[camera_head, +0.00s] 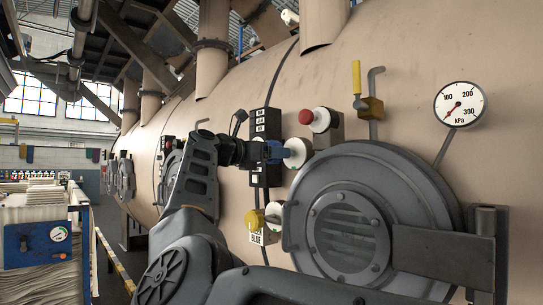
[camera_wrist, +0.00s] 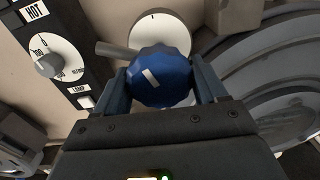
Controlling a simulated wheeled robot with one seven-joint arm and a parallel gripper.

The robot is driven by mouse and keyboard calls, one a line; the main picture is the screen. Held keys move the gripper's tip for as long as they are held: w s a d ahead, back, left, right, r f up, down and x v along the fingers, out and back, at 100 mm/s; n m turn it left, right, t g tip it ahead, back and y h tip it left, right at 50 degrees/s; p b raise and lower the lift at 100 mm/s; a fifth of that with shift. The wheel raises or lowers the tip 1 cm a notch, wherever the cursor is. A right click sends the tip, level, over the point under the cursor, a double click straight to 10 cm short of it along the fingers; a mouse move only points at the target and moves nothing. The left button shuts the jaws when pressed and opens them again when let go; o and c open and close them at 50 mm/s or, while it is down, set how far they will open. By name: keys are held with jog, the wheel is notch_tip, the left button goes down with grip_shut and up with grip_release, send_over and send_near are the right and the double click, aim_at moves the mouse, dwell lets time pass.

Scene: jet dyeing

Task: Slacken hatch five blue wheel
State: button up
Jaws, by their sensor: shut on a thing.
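The blue wheel (camera_wrist: 160,75) is a faceted knob with a white mark, set in front of a white dial disc (camera_wrist: 150,28). In the wrist view my gripper (camera_wrist: 163,80) has a finger on each side of it and is shut on it. In the head view my gripper (camera_head: 268,152) reaches the wheel from the left, and only a little blue shows beside the white disc (camera_head: 297,152). The round grey hatch (camera_head: 420,215) with a slotted window is right of and below the wheel. The wheel's far side is hidden.
A red button (camera_head: 306,117) and yellow-handled valve (camera_head: 357,78) are above. A pressure gauge (camera_head: 460,104) is at right. A black panel with a dial (camera_wrist: 48,62) stands close left.

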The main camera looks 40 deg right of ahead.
jog(key=shift+f+m+b, duration=0.25)
jog(key=shift+m+b, duration=0.05)
jog(key=shift+m, duration=1.1)
dwell(1.1)
dwell(0.4)
jog(key=o, duration=1)
jog(key=shift+r, duration=0.2)
jog(key=shift+c, duration=0.2)
jog(key=a, duration=0.7)
jog(key=shift+a+b, duration=0.4)
jog(key=shift+s, duration=0.1)
